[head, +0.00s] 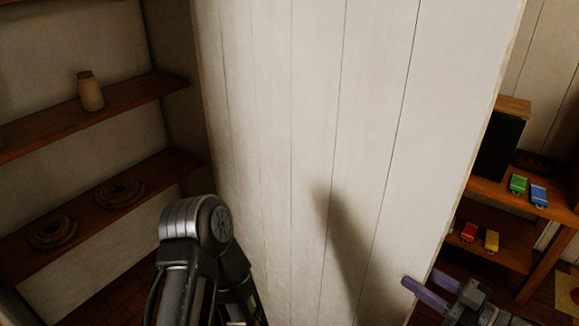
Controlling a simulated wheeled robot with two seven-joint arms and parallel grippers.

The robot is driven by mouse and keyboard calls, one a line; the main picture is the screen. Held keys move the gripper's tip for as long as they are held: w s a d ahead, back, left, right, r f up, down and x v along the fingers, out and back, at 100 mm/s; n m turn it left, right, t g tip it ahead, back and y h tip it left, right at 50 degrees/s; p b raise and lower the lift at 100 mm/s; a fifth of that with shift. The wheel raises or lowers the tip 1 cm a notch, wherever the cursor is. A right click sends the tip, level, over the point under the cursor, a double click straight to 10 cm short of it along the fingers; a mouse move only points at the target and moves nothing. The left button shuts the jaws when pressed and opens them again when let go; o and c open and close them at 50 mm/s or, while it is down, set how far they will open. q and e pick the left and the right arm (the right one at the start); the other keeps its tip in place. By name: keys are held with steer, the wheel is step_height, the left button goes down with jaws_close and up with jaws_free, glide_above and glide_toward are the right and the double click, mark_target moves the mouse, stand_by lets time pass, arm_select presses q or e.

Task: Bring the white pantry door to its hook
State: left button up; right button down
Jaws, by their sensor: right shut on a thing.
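The white pantry door (300,130), made of vertical planks, stands open and fills the middle of the head view. My right gripper (436,287) is at the door's right edge, low in the picture. Its two purple fingers lie on either side of that edge and are shut on it. A link of my left arm shows at the bottom left in front of the door, but my left gripper is out of view. I cannot see the hook.
At the left are wooden pantry shelves (110,109) with a jar (90,91) and two rope coils (119,193). At the right, a wooden shelf unit (545,206) holds a dark box (500,145) and several small coloured items (517,184). A pale mat (567,292) lies at the far right.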

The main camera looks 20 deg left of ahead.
steer(key=s+a+m+t+h+p, duration=0.1)
steer(key=s+a+p, duration=0.3)
steer(key=s, duration=0.5)
steer(key=shift+s+a+t, duration=0.3)
steer(key=shift+a+t, duration=0.2)
steer(key=shift+a, duration=0.45)
